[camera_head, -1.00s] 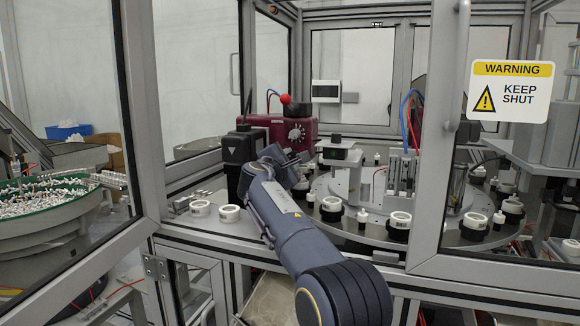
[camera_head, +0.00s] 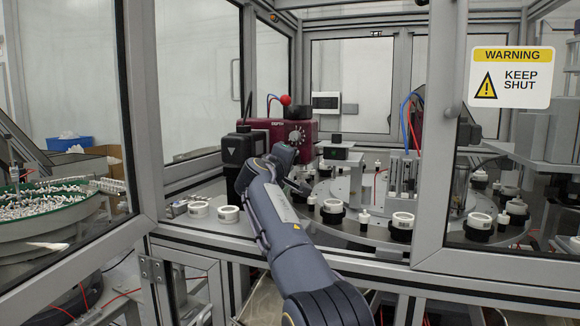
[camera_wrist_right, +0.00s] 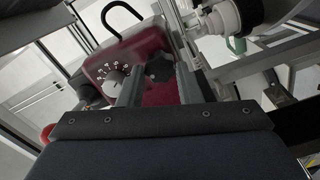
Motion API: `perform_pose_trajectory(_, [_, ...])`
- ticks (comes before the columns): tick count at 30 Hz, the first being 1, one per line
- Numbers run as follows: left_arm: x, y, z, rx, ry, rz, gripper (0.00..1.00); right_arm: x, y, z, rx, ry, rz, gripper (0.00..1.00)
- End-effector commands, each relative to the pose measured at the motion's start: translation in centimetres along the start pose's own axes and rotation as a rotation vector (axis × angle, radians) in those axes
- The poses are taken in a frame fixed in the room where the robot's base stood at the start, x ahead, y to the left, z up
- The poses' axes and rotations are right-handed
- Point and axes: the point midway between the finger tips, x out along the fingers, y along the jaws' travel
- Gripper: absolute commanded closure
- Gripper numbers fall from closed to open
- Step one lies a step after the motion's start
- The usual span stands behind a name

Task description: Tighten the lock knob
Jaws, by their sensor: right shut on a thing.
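The lock knob (camera_wrist_right: 160,67) is a dark, lobed knob seen in the right wrist view, in front of a maroon unit (camera_wrist_right: 135,52) with a white numbered dial (camera_wrist_right: 113,82). My right gripper (camera_wrist_right: 158,78) has one finger on each side of the knob and is shut on it. The right fingertips and the lock knob are hidden behind my wrist in the head view. My left gripper is in neither current view.
A black box (camera_head: 237,150) stands left of my wrist. White rings (camera_head: 229,214) lie on the deck beside my arm. A turntable (camera_head: 375,228) with black holders is to the right. Door frame posts (camera_head: 438,130) and a bowl feeder (camera_head: 60,226) flank the opening.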

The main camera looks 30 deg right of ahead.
Motion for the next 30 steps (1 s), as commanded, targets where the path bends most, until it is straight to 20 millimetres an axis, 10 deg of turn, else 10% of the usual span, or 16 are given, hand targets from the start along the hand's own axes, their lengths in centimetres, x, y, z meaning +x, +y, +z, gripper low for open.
perform_pose_trajectory(30, [0.75,-0.34,0.38,0.0,0.0,0.0,0.55,0.02,-0.1,0.01,0.264,-0.001,-0.002,0.91])
